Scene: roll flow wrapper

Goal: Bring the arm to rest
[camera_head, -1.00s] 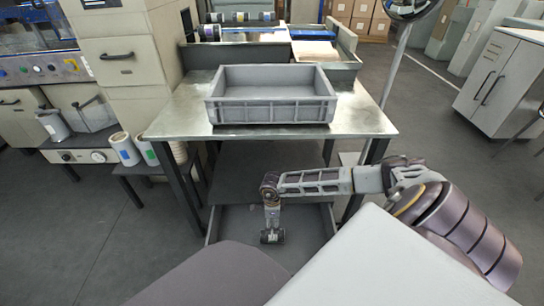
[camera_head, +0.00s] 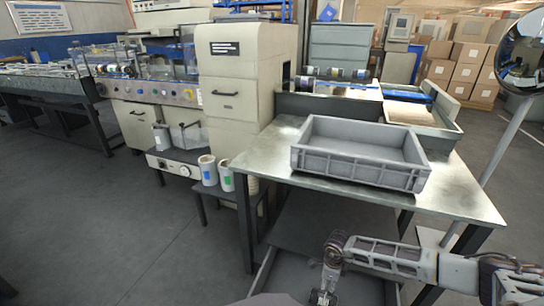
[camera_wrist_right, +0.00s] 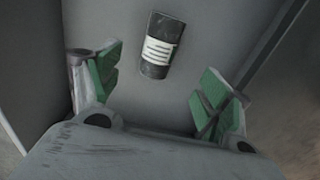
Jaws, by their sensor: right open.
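My right arm comes in from the lower right in the head view. Its forearm reaches left below the table top, and its right gripper (camera_head: 322,298) hangs down near the bottom edge, in front of the table. In the right wrist view the gripper (camera_wrist_right: 160,85) is open, with its green-padded fingers wide apart and nothing between them. A black item with a white label (camera_wrist_right: 160,45) shows beyond the fingers against a grey surface. My left arm and gripper are not in view.
A metal table (camera_head: 262,155) carries an empty grey crate (camera_head: 355,172) close above my right arm. A cream machine (camera_head: 240,75) and two white rolls (camera_head: 208,170) stand left of it. A pole with a round mirror (camera_head: 522,50) is at right. Open floor lies at left.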

